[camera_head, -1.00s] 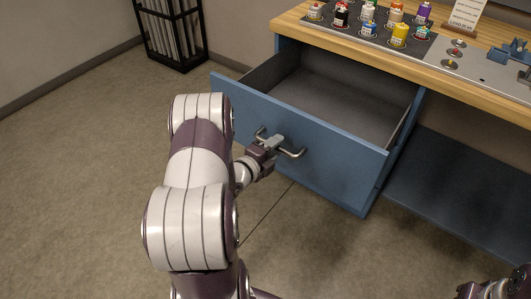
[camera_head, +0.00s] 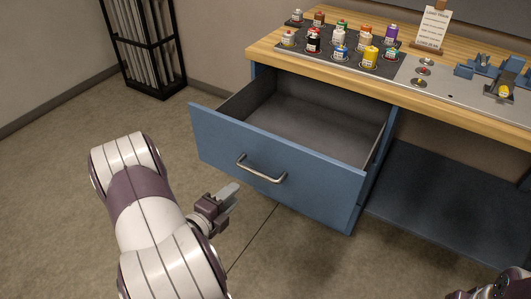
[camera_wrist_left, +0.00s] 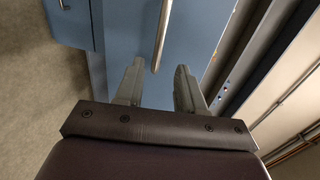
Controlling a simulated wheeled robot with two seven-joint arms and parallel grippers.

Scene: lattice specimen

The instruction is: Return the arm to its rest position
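My left arm (camera_head: 145,215) comes in from the lower left, over the floor in front of the drawer. My left gripper (camera_head: 228,192) is open and empty, just below and left of the drawer handle (camera_head: 262,172) and apart from it. In the left wrist view, the two fingers (camera_wrist_left: 158,88) are spread with nothing between them, and the handle (camera_wrist_left: 162,35) lies beyond their tips. A small part of my right arm (camera_head: 500,286) shows at the bottom right corner; its fingers cannot be made out.
The blue drawer (camera_head: 325,185) stands pulled out and looks empty inside. The wooden bench top (camera_head: 300,66) above holds several small bottles, a sign (camera_head: 432,27) and blue fixtures (camera_head: 485,68). A black rack (camera_head: 143,60) stands at the back left. Floor at the left is clear.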

